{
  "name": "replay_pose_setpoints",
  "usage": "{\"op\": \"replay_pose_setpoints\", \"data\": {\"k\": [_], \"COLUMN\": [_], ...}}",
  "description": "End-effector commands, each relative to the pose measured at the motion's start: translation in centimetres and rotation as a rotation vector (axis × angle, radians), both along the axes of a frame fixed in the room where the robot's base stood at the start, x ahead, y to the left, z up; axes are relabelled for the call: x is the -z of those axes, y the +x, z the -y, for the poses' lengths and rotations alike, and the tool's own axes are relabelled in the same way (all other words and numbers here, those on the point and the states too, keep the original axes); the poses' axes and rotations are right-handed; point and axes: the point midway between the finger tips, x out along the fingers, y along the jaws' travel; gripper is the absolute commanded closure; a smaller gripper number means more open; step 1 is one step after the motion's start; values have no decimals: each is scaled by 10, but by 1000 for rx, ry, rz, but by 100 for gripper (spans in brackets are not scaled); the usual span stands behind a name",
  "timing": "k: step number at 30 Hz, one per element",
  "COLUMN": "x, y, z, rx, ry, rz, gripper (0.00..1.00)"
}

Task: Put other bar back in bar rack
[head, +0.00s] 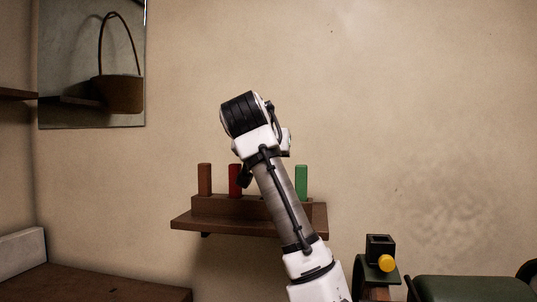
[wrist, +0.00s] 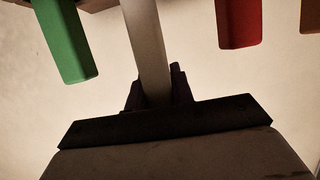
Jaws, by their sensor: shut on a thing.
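My gripper (wrist: 156,92) is shut on a pale beige bar (wrist: 146,40) in the wrist view. The bar runs up from the fingers and out of the top of that view, between the green bar (wrist: 65,40) and the red bar (wrist: 238,22). In the head view the bar rack (head: 210,207) is a brown block on a wall shelf, holding upright brown (head: 204,179), red (head: 235,178) and green (head: 301,181) bars. My arm crosses in front of the rack's middle, hiding the gripper and the held bar. I cannot tell whether its far end is in the rack.
The brown wall shelf (head: 190,224) carries the rack. A dark stand with a yellow knob (head: 386,263) and a green padded surface (head: 468,288) are at lower right. A mirror (head: 70,75) reflecting a basket hangs at left. The wall around is bare.

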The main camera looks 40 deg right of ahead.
Motion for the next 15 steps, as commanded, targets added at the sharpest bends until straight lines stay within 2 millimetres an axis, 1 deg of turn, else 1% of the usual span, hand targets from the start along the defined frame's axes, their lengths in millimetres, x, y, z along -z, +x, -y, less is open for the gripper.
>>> {"op": "replay_pose_setpoints", "data": {"k": [15], "x": [14], "y": [0], "z": [0], "rx": [0], "ry": [-1], "rz": [1], "gripper": [99]}}
